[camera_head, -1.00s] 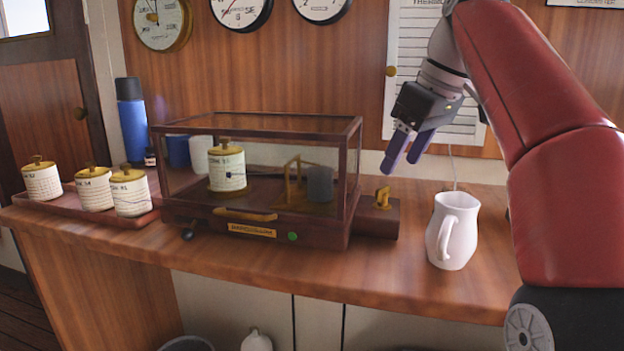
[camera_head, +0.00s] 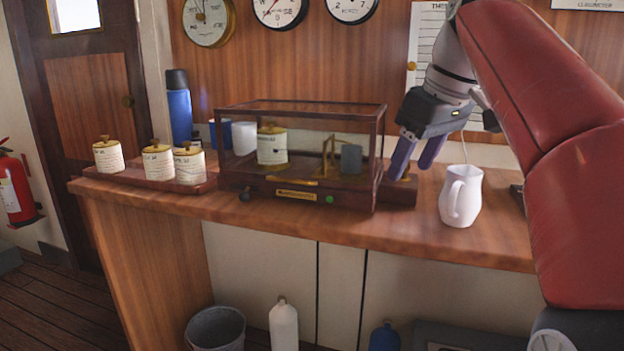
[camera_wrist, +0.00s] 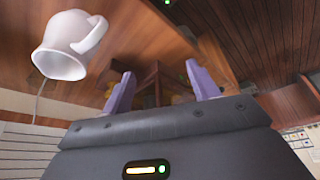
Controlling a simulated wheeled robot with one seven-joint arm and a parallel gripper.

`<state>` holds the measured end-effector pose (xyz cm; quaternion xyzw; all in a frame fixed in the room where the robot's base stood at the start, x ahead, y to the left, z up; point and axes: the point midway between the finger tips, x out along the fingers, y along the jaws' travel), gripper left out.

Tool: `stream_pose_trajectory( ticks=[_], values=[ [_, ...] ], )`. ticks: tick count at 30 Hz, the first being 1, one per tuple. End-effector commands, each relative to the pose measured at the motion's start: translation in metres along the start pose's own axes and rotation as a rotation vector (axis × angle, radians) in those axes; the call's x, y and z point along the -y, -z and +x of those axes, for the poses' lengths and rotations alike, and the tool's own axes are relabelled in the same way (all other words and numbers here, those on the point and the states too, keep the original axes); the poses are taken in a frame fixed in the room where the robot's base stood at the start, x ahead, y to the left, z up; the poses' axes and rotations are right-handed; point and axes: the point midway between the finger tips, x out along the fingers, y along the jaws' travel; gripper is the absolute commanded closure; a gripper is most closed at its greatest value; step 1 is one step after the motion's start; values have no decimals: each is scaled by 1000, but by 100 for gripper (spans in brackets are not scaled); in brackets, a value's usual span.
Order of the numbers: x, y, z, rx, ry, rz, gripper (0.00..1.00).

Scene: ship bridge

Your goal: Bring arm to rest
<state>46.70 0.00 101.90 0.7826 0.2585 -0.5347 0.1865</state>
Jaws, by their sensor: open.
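My gripper (camera_head: 416,158) is open, with two purple fingers pointing down and nothing seen between them. It hangs above the right end of the counter, in front of the wall and close to the right end of the glass-cased barograph (camera_head: 290,195). My red arm (camera_head: 545,120) reaches in from the right side of the head view. In the wrist view the open fingers (camera_wrist: 163,92) show apart, with the white jug (camera_wrist: 65,48) to their left in the picture.
The white jug (camera_head: 461,196) stands on the wooden counter (camera_head: 400,230) right of the barograph. A tray (camera_head: 120,178) with labelled drums and a blue flask (camera_head: 180,108) are at the left. A bucket (camera_head: 215,330) and a white bottle (camera_head: 283,325) are below. A fire extinguisher (camera_head: 15,190) is far left.

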Motion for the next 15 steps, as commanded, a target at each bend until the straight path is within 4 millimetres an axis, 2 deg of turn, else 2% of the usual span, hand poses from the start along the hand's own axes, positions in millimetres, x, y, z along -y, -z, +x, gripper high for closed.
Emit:
stream_pose_trajectory(
  ticks=[8,11,15],
  values=[
    [27,-11,25,28,-64,87,40],
    [38,-21,38,35,-97,133,40],
    [57,-49,63,35,-158,223,40]
  ],
)
